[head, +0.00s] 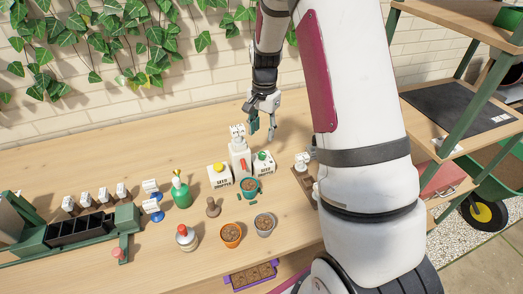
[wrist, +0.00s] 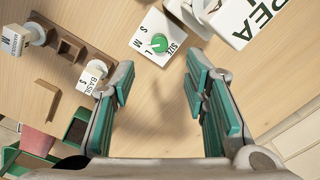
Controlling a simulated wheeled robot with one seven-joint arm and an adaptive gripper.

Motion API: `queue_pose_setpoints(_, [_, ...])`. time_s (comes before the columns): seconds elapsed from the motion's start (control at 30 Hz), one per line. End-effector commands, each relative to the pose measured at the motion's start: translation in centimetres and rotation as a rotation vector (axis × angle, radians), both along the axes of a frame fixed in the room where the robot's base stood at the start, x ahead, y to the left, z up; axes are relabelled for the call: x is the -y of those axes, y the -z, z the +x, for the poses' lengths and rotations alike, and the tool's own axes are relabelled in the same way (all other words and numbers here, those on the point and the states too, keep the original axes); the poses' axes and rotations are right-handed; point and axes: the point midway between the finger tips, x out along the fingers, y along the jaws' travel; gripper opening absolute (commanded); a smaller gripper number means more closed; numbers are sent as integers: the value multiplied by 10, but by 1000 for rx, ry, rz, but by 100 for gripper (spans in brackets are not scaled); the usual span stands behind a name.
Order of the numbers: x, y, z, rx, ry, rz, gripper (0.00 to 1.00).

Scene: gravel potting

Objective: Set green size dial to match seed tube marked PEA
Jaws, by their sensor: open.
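The green size dial (wrist: 159,43) is a round knob on a white box marked S, M, L and SIZE in the wrist view. It also shows in the head view (head: 262,156). I cannot tell which letter it points to. A white tag reading PEA (wrist: 254,18) is at the top right of the wrist view, cut off by the frame; no size letter shows on it. In the head view a white tag (head: 237,132) tops the white dispenser beside the dial box. My gripper (wrist: 160,82) is open and empty, with the dial beyond its fingertips and not touched.
A wooden rack (wrist: 68,45) holds tubes tagged BASIL S (wrist: 93,78) and MARIGOLD (wrist: 14,40). A white box with a yellow knob (head: 219,171) stands left of the dispenser. Pots (head: 231,234) and a green bottle (head: 181,192) stand nearer.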

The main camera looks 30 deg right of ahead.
Motion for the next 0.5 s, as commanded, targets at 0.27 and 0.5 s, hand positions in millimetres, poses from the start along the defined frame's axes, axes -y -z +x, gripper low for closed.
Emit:
queue_pose_setpoints(0.27, [0,56,-1,-5,0,1,41])
queue_pose_setpoints(0.5, [-1,89,1,-1,0,0,41])
